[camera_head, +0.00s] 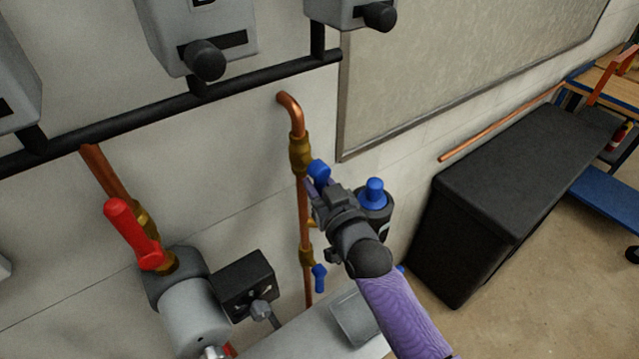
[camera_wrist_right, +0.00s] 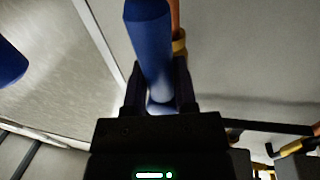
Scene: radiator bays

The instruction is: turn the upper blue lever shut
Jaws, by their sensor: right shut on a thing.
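The upper blue lever (camera_head: 319,171) sits at the brass valve (camera_head: 300,155) on the vertical copper pipe (camera_head: 303,215). My right gripper (camera_head: 312,190) is at this lever and hides part of it. In the right wrist view the blue lever (camera_wrist_right: 150,45) stands between the two dark fingers of the right gripper (camera_wrist_right: 160,90), which is shut on it. The lever's exact angle to the pipe is hard to tell. A lower blue lever (camera_head: 319,277) hangs down beside the same pipe, apart from the gripper. My left gripper is not in view.
A red lever (camera_head: 132,232) and a grey pump-like body (camera_head: 195,315) stand at the left. A dark blue-topped object (camera_head: 375,195) is close behind my right wrist. A black box (camera_head: 490,205) stands at the right. A black pipe (camera_head: 170,108) crosses the wall above.

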